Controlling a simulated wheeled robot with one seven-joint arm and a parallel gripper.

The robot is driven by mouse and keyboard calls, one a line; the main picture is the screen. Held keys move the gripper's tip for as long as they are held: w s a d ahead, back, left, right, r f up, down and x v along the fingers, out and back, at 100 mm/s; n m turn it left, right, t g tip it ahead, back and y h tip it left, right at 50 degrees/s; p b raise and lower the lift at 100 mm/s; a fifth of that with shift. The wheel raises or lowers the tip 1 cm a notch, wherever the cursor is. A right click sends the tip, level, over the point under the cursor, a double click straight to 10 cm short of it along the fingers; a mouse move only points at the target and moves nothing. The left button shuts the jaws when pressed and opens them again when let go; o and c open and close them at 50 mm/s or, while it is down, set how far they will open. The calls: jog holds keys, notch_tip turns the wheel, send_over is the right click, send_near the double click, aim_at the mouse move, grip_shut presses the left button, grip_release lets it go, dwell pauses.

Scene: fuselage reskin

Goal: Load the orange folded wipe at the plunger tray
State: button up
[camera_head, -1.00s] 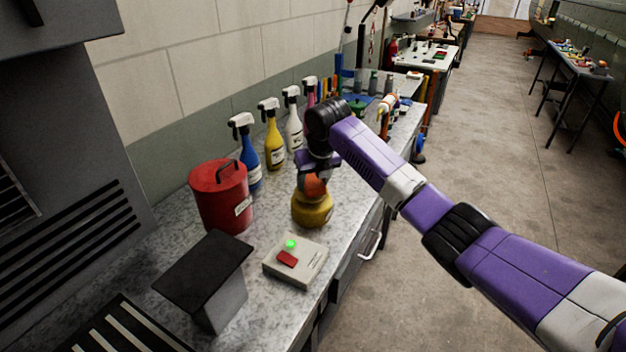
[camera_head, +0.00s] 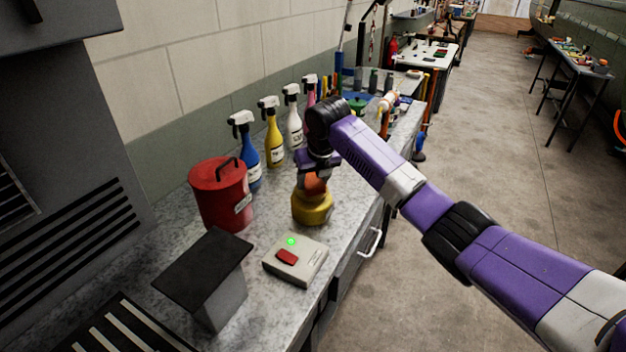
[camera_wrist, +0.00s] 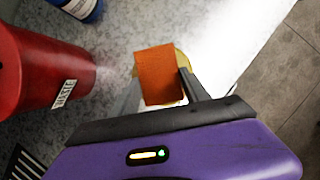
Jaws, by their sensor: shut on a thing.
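The orange folded wipe (camera_wrist: 160,74) is a flat orange square in the wrist view, between the two fingers of my gripper (camera_wrist: 162,92). In the head view the orange wipe (camera_head: 314,183) shows just below my gripper (camera_head: 318,172) and right over the yellow plunger can (camera_head: 312,208). My gripper is shut on the wipe. In the wrist view the yellow can (camera_wrist: 183,58) is mostly hidden behind the wipe. The can stands upright on the bench; I cannot tell whether the wipe touches its top tray.
A red lidded can (camera_head: 221,195) stands left of the yellow can. A pale box with a green light and red switch (camera_head: 296,262) lies in front. Several spray bottles (camera_head: 248,150) line the wall. A dark-topped stand (camera_head: 203,268) is at the near left.

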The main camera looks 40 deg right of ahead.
aim_at(313, 182)
jog(key=shift+f+b, duration=0.3)
jog(key=shift+f, duration=0.4)
dwell(0.9)
jog(key=shift+r, duration=0.1)
jog(key=shift+r+p, duration=2.7)
jog(key=shift+r, duration=0.8)
